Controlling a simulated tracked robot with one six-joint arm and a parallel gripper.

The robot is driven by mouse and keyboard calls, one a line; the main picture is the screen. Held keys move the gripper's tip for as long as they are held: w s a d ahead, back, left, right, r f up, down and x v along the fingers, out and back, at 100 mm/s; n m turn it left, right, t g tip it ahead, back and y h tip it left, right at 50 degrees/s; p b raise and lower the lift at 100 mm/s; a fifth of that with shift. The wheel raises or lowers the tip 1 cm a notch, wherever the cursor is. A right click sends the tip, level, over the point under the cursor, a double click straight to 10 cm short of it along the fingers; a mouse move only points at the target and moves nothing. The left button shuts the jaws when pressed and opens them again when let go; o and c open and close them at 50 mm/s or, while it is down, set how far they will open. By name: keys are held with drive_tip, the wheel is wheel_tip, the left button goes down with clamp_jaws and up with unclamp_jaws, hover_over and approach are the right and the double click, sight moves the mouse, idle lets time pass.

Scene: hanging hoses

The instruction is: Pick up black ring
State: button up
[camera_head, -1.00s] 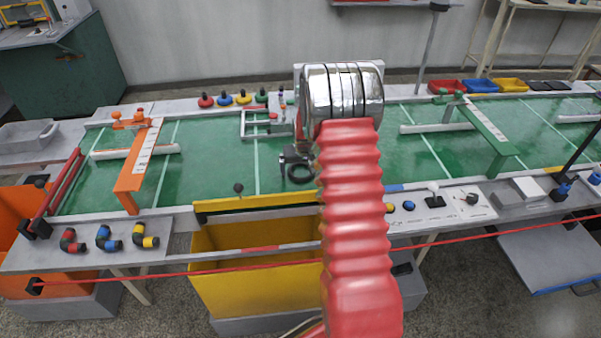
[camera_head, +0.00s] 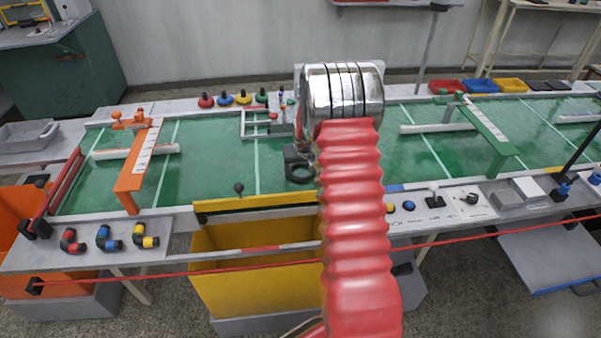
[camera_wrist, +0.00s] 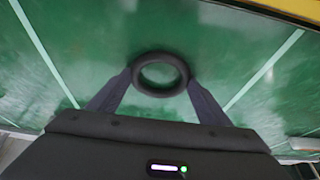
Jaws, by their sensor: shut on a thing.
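The black ring (camera_wrist: 181,75) lies flat over the green table surface, its round hole facing the wrist camera. My gripper (camera_wrist: 160,78) has one finger on each side of the ring and is shut on it from outside. In the head view the dark end of my gripper (camera_head: 297,155) is just left of my red arm, and the ring (camera_head: 299,179) shows just below it. I cannot tell whether the ring touches the table or is slightly above it.
The green table (camera_head: 220,175) is clear left of the ring. An orange bracket (camera_head: 137,170) stands further left and a green one (camera_head: 490,137) to the right. A yellow bin (camera_head: 255,270) is in front. Several coloured knobs (camera_head: 243,97) line the back edge.

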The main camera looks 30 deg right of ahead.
drive_tip(key=shift+r, duration=0.1)
drive_tip(key=shift+c, duration=0.2)
wheel_tip(320, 180, up, 10)
idle(0.5)
idle(0.4)
